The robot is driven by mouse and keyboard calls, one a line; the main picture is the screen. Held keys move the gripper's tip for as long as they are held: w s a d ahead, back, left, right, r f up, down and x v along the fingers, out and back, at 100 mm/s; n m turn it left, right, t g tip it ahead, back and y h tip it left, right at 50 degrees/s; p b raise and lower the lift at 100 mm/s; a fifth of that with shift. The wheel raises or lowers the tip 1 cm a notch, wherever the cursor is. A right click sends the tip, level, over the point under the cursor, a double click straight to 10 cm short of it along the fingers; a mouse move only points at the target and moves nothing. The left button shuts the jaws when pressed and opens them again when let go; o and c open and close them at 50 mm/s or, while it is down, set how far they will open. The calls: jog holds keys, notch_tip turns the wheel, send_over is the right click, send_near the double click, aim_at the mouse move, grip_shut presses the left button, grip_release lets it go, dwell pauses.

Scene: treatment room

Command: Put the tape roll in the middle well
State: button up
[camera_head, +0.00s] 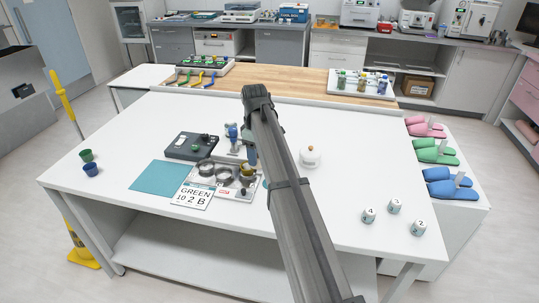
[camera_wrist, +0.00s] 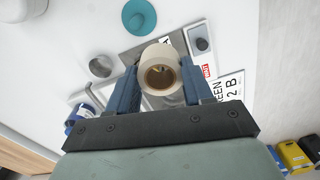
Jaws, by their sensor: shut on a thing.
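The tape roll (camera_wrist: 160,74), cream with a brown core, is between the two blue fingers of my gripper (camera_wrist: 162,88) in the wrist view. My gripper is shut on it and holds it over the metal tray. In the head view my gripper (camera_head: 250,158) is at the right end of the tray (camera_head: 225,193), and the roll (camera_head: 246,169) shows just below it. The tray has round silver wells; the left one (camera_head: 205,167) and the middle one (camera_head: 222,175) look empty. In the wrist view the roll and fingers hide part of the tray, and I cannot tell the roll's height above it.
A GREEN 10 2 B card (camera_head: 191,197) lies at the tray's front left, beside a teal mat (camera_head: 160,178). A dark device (camera_head: 192,146) stands behind the tray.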

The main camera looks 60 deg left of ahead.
jog(key=s+a+f, duration=0.2)
jog(key=s+a, duration=0.6)
jog(key=a, duration=0.2)
jog(key=shift+s+a+f+m, duration=0.2)
jog(key=shift+a+m, duration=0.05)
jog(key=shift+m, duration=0.05)
jog(key=shift+f, duration=0.1)
jog(key=shift+f, duration=2.75)
jog(key=shift+f, duration=0.55)
jog(key=o, duration=0.7)
jog(key=shift+o, duration=0.2)
